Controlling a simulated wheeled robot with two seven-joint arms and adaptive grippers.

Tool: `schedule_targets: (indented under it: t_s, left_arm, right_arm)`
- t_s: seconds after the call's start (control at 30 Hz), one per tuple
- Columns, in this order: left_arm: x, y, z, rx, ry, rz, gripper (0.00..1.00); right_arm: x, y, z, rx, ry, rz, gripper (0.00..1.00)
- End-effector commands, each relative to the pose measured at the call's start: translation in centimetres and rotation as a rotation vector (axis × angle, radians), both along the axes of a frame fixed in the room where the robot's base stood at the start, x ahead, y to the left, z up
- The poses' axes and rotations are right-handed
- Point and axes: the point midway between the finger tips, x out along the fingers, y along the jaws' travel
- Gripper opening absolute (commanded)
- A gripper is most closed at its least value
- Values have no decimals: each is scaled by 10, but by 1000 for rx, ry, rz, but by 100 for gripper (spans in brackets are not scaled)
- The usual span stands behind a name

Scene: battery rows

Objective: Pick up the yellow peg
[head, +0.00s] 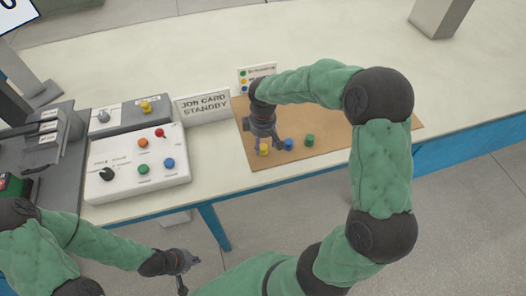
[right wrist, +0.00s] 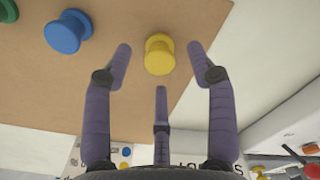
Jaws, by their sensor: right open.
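The yellow peg (head: 264,150) stands on the brown board (head: 370,138) near its left front part. In the right wrist view the yellow peg (right wrist: 159,55) lies between the spread fingertips, with a gap on either side. My right gripper (head: 266,143) is open and empty, pointing down over the peg; it also shows in the right wrist view (right wrist: 160,68). My left gripper (head: 183,272) is low in front of the table, away from the board, and its jaws are too small to read.
A blue peg (head: 288,144) stands close beside the yellow peg, and a green peg (head: 309,140) is farther right. A standby sign (head: 203,105) and a button box (head: 137,163) are to the left.

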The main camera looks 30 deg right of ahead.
Motion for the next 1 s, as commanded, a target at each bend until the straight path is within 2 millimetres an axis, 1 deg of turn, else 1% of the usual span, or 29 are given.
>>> schedule_targets:
  t_s: [0.03,0.13,0.23,0.4,0.43,0.47,0.5,0.6,1.0]
  left_arm:
    - [0,0,-8,0,0,0,0]
    - [0,0,-13,0,0,0,0]
    - [0,0,-14,0,0,0,0]
    - [0,0,-12,0,0,0,0]
    - [0,0,-12,0,0,0,0]
    - [0,0,-12,0,0,0,0]
    - [0,0,-12,0,0,0,0]
    - [0,0,-12,0,0,0,0]
    - [0,0,-12,0,0,0,0]
  right_arm:
    - [0,-1,-12,0,2,0,57]
    - [0,0,-24,0,1,1,57]
    - [0,0,-27,0,0,0,57]
    - [0,0,-26,0,0,0,57]
    - [0,0,-26,0,0,0,52]
    - [0,0,-26,0,0,0,43]
    - [0,0,-26,0,0,0,32]
    - [0,0,-26,0,0,0,6]
    - [0,0,-25,1,1,0,6]
